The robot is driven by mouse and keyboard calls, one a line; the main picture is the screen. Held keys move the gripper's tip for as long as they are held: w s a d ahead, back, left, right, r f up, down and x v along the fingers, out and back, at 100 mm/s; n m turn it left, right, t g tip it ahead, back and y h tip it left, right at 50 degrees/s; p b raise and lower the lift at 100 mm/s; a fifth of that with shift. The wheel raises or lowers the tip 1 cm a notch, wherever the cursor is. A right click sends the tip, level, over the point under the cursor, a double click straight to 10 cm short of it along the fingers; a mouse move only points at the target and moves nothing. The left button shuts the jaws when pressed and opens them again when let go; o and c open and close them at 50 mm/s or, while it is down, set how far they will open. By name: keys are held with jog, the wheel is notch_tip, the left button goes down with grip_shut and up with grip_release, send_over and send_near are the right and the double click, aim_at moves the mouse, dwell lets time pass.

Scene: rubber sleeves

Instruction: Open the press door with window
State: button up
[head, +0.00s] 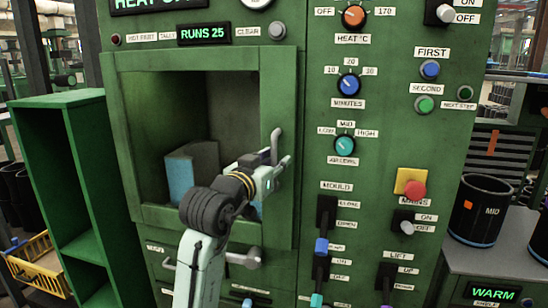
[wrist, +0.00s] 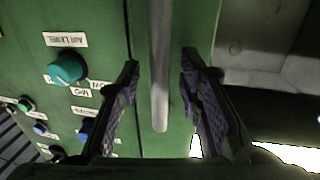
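The press door (head: 281,90) is a green frame around a large window, and it looks shut against the green press. Its grey upright handle (head: 275,142) is on the door's right side. My gripper (head: 277,168) is at the handle's lower part. In the wrist view the handle (wrist: 160,75) runs between the two dark fingers of my gripper (wrist: 160,62), with a visible gap on each side. The gripper is open and holds nothing. My arm hides the lower middle of the door. A grey and blue block (head: 181,175) shows through the window.
Right of the door is a control panel with knobs such as the teal one (head: 345,146), a red mains button (head: 414,189) and levers. A lower handle (head: 243,260) is below the door. An empty green shelf (head: 85,165) stands close on the left.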

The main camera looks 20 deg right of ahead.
jog(key=shift+w+d, duration=0.1)
jog(key=shift+d, duration=0.05)
jog(key=shift+c, duration=0.2)
grip_shut()
dwell(0.7)
